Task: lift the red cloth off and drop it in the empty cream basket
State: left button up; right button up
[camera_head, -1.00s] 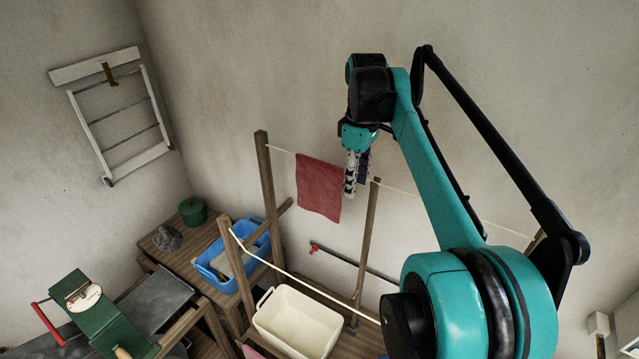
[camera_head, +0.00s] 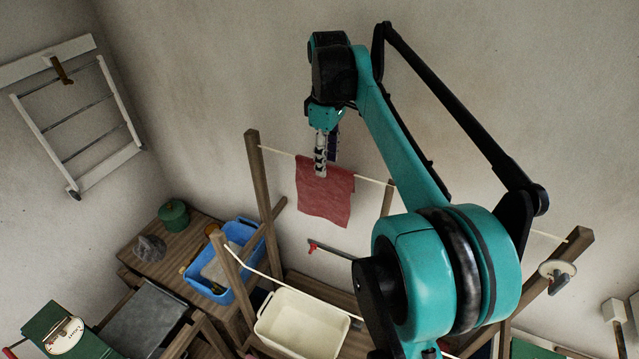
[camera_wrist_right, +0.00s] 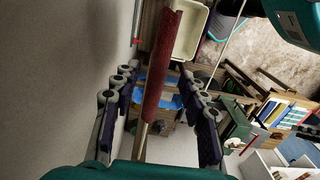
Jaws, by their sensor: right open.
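The red cloth (camera_head: 323,199) hangs over the back line between two wooden posts. My right gripper (camera_head: 325,170) is open at the cloth's top edge, pointing down. In the right wrist view the cloth (camera_wrist_right: 161,75) shows nearly edge-on between the two open fingers of the right gripper (camera_wrist_right: 160,112), with room on both sides. The empty cream basket (camera_head: 300,322) stands below and in front of the cloth. It also shows beyond the cloth in the right wrist view (camera_wrist_right: 190,35). My left gripper is not in view.
A front line (camera_head: 247,262) runs from a wooden post past the cream basket. A blue basket (camera_head: 226,285) with things in it stands on the wooden bench to the left. A green pot (camera_head: 173,214) is behind it. The wall (camera_head: 225,75) is close behind the cloth.

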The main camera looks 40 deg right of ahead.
aim_at(327, 177)
notch_tip(327, 177, down, 6)
jog(key=shift+d+f, duration=0.1)
jog(key=c, duration=1)
